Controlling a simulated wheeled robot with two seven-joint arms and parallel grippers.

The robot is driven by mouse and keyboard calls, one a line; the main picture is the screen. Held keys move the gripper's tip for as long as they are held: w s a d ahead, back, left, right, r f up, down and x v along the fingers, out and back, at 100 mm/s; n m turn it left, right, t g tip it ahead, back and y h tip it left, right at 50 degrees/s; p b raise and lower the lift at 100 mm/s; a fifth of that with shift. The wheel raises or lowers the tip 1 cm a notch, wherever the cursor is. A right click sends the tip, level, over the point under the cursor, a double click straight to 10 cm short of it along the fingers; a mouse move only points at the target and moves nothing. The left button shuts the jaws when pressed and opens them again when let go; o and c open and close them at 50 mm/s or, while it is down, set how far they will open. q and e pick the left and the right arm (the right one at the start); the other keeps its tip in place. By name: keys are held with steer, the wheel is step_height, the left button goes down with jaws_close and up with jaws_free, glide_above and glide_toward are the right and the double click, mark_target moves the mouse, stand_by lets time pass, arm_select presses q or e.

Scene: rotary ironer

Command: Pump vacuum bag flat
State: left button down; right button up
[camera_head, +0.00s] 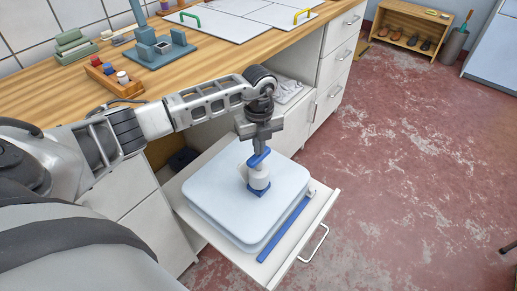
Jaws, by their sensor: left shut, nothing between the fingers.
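The pale blue vacuum bag (215,195) lies in a pulled-out drawer (285,257). It looks puffed up and thick, with rounded edges. A small white pump with a blue base and blue top (259,178) stands upright near the middle of the bag. My left gripper (260,150) is directly above the pump, pointing down, with its fingers shut at the pump's blue top. Whether they touch it I cannot tell. A blue strip (284,230) runs along the bag's right side. My right gripper is not in view.
The drawer has a metal handle (315,245) at its front. The wooden worktop (180,72) above holds a blue-grey device (160,48), a wooden block with small pots (108,75) and white boards (245,15). The red floor to the right is mostly clear. A shoe shelf (410,28) stands far back.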

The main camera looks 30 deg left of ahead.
mark_target(258, 159)
arm_select(q)
steer(key=shift+f+b, duration=1.95)
steer(key=shift+f, duration=1)
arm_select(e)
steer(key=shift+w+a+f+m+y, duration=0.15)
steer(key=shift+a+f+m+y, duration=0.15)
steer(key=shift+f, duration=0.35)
arm_select(q)
steer(key=shift+s+r, duration=0.1)
steer(key=shift+r, duration=0.1)
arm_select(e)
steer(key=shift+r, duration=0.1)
arm_select(q)
steer(key=shift+r+p, duration=2.1)
steer(key=shift+r, duration=0.1)
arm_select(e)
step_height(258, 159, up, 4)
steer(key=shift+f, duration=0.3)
